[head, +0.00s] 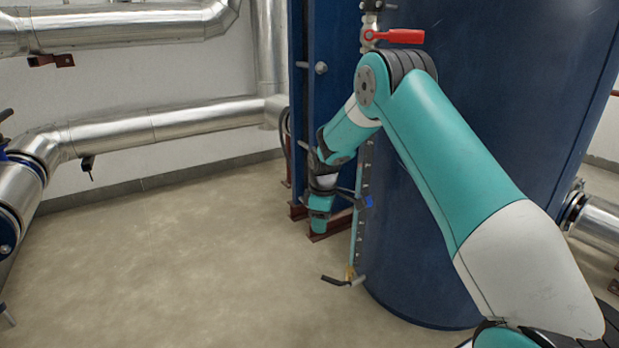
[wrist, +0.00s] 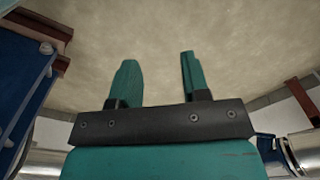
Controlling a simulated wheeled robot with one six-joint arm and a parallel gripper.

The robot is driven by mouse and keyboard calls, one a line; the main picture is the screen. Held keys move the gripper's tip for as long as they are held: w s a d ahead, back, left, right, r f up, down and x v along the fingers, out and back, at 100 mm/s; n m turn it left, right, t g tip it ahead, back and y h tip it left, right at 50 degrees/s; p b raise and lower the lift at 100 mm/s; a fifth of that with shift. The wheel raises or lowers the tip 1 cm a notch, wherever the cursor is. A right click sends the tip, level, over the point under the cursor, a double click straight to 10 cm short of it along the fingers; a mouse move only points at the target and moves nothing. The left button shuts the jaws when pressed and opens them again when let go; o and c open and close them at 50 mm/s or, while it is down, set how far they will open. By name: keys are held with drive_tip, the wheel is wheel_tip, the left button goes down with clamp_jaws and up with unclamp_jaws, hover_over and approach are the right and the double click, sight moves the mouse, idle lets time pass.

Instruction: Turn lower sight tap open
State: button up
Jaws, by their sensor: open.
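A narrow vertical sight gauge (head: 357,235) runs down the front of the blue tank. At its foot is a small brass-coloured fitting (head: 350,272) with a black lever (head: 335,281) sticking out to the left, low over the floor. A small blue part (head: 365,202) shows higher on the gauge. I cannot tell for sure which of these is the lower sight tap. My gripper (head: 319,226) points down, left of the gauge and above the black lever, apart from it. In the wrist view my gripper (wrist: 159,64) is open, with only floor between its fingers.
The blue tank (head: 450,170) stands right of the gauge. A red-handled tap (head: 400,37) sits high on it. A blue upright frame (head: 305,100) on dark red feet stands close behind my gripper. Silver pipes (head: 150,130) run along the wall.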

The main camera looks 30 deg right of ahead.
drive_tip(key=s+a+r+p, duration=0.1)
drive_tip(key=a+r+p, duration=0.1)
drive_tip(key=r, duration=0.4)
drive_tip(key=s+a+r+p, duration=0.1)
drive_tip(key=a+r+p, duration=0.2)
drive_tip(key=r, duration=0.3)
drive_tip(key=shift+r+p, duration=0.15)
drive_tip(key=shift+p, duration=0.25)
drive_tip(key=shift+s, duration=0.15)
